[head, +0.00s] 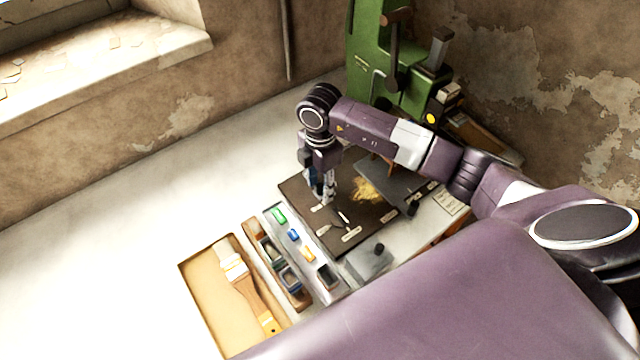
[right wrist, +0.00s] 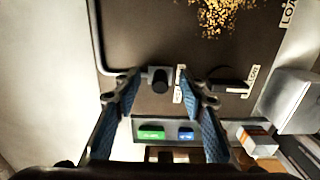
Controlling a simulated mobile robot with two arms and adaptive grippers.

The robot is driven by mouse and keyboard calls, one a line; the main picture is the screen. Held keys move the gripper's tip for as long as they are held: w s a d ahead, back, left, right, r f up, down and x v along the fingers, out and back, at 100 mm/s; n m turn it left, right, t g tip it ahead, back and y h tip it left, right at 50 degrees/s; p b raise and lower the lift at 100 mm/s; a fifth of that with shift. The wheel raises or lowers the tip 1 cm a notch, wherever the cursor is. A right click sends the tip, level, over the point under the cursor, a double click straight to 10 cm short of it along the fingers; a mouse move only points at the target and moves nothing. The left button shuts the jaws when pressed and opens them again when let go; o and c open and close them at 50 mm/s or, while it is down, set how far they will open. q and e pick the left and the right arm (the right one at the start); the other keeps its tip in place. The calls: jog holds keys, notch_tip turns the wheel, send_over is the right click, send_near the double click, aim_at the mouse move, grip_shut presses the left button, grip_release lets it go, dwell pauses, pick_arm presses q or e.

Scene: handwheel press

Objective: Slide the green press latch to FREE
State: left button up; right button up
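The green press (head: 385,55) stands at the back against the wall, with a dark base plate (head: 300,198) in front of it. My right gripper (head: 325,200) is low over the left part of this plate. In the right wrist view its blue-padded fingers (right wrist: 160,85) are apart. A small dark knob on a block (right wrist: 160,79) shows between the fingertips, at the end of a bent rod; it may be the latch. I cannot tell whether the fingers touch it. A pale label (right wrist: 179,84) beside it is unreadable. My left gripper is not in view.
A tray (head: 326,290) with small coloured pieces, including green and blue ones, lies in front of the plate. A brush (head: 248,290) lies in a tan tray further left. A grey block with a dark knob (head: 370,262) is at the front right. The white table at left is clear.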

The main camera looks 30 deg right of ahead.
aim_at(311, 200)
jog(key=c, duration=0.8)
grip_shut()
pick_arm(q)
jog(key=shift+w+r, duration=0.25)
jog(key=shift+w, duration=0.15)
pick_arm(e)
jog(key=shift+s+a, duration=0.2)
jog(key=shift+a, duration=1.3)
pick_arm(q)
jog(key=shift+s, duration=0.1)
pick_arm(e)
jog(key=o, duration=1.4)
grip_release()
pick_arm(q)
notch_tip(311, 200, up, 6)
jog(key=p, duration=0.6)
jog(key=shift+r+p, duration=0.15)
jog(key=shift+p, duration=0.25)
pick_arm(e)
notch_tip(311, 200, up, 8)
